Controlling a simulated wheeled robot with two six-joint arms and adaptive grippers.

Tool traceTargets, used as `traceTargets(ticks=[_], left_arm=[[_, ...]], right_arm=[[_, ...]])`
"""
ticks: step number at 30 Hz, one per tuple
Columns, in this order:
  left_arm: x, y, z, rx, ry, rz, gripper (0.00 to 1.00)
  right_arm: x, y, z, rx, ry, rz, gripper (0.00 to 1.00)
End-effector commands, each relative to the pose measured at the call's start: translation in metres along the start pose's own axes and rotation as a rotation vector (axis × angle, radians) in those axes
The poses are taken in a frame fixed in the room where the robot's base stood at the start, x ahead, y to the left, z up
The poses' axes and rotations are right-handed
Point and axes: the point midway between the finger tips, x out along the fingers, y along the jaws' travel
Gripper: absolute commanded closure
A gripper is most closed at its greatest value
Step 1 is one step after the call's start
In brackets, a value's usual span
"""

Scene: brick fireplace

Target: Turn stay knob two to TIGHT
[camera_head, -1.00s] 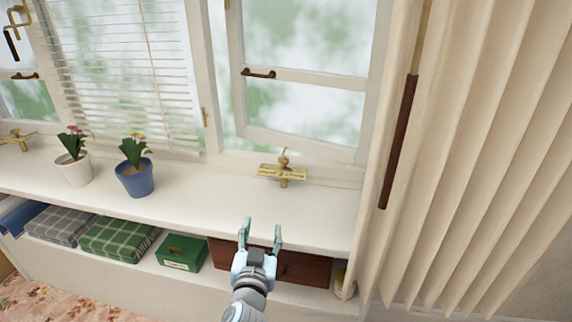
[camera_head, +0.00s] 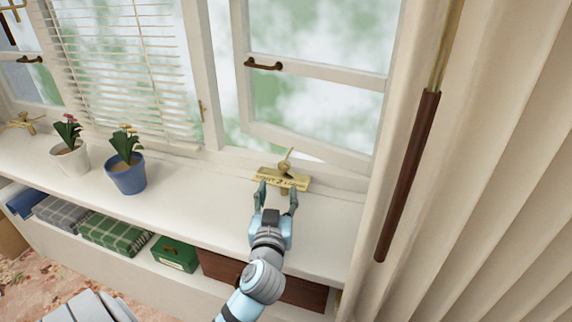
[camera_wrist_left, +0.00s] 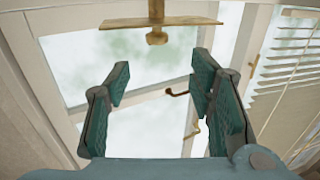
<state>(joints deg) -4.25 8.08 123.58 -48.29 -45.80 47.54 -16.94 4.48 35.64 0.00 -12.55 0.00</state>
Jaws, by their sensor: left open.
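Stay knob two (camera_head: 285,166) is a small brass knob above a brass plate (camera_head: 267,178) lettered with a 2, at the back of the sill under the right-hand window. In the left wrist view the brass plate (camera_wrist_left: 120,23) and a brass knob-like end (camera_wrist_left: 157,38) show at the top, beyond the fingers. My left gripper (camera_head: 278,188) is open and empty, just in front of the plate; its fingertips overlap the plate's lower edge in the head view. I cannot tell whether they touch it. My right gripper is out of view.
A blue flowerpot (camera_head: 126,179) and a white flowerpot (camera_head: 71,160) stand left on the sill. Another brass fitting (camera_head: 20,124) is at far left. A curtain (camera_head: 500,180) with a dark wand (camera_head: 408,175) hangs right. A shelf below holds a green box (camera_head: 174,254).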

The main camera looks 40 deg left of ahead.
Motion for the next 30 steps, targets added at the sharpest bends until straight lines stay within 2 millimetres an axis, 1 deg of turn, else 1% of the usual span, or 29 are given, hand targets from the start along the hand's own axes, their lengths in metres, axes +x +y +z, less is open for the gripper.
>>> traceTargets(ticks=[1,3,6,9,12,15,18,25,30], left_arm=[[0.014,0.002,-0.001,0.002,0.004,0.004,0.51],[0.034,0.002,-0.001,0.002,0.004,0.003,0.51],[0.060,0.002,0.000,0.001,0.001,0.002,0.51],[0.082,0.002,0.001,0.001,0.000,0.002,0.51],[0.099,0.002,0.001,0.000,0.000,0.001,0.51],[0.109,0.001,0.001,0.000,0.000,0.002,0.51],[0.114,0.001,0.000,0.000,0.000,0.001,0.51],[0.114,0.001,0.000,0.000,-0.001,0.001,0.51],[0.114,0.000,0.000,0.000,-0.001,0.001,0.78]], right_arm=[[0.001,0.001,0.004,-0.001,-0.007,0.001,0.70],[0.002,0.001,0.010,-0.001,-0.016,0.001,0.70],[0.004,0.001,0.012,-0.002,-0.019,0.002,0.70],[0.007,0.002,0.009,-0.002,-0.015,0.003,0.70],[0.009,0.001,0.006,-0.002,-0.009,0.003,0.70],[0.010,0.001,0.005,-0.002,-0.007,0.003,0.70],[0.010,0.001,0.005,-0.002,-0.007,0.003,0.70],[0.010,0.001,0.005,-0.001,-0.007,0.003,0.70],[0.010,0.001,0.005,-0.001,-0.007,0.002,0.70]])
